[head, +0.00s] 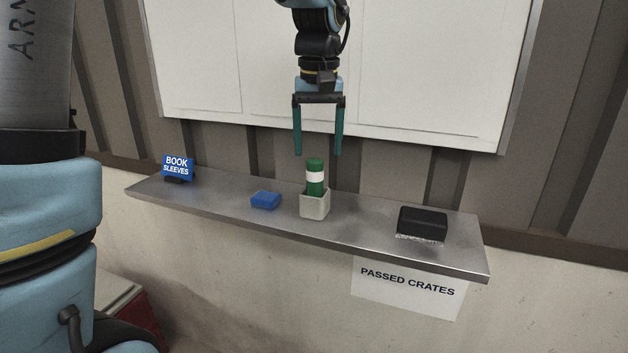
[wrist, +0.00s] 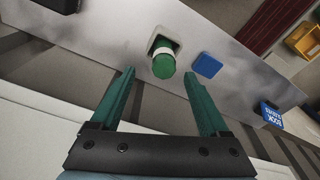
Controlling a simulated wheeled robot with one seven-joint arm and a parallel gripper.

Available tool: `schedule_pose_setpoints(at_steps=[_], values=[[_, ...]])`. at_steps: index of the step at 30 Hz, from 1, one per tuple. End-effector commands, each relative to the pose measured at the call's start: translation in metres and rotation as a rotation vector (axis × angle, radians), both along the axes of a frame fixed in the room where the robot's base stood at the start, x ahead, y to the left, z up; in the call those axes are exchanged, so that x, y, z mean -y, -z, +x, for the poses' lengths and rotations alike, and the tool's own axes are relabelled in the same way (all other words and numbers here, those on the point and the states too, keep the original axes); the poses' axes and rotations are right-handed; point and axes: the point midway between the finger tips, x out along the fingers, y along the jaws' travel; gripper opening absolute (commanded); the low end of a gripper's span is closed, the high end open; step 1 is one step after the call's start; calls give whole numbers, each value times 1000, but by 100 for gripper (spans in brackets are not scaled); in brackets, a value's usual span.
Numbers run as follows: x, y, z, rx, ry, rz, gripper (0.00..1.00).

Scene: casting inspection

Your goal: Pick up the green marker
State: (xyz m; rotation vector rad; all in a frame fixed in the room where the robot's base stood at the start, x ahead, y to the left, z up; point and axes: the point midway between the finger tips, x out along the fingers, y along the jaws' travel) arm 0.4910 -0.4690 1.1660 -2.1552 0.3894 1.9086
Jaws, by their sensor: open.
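The green marker (head: 315,186) stands upright in a small grey square holder (head: 314,207) on the metal shelf. It has a green cap and body with a white band. My gripper (head: 319,155) is open and empty, pointing down just above the marker. In the wrist view the marker (wrist: 164,63) shows end-on from above, a little beyond the fingertips of my gripper (wrist: 158,72) and between their lines. The marker's lower end is hidden inside the holder.
A blue block (head: 265,200) lies left of the holder on the shelf (head: 360,234). A black eraser-like block (head: 422,223) lies to the right. A blue "BOOK SLEEVES" sign (head: 177,167) stands at the left end. A white board (head: 420,70) hangs on the wall behind.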

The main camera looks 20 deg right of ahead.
Motion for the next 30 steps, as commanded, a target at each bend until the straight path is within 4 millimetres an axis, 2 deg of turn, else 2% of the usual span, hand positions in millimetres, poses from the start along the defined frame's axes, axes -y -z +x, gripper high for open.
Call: schedule_pose_setpoints(at_steps=[9,18,30], values=[[-5,41,7,-3,0,3,79],[-4,47,8,0,0,0,79],[-4,46,8,0,0,0,35]])
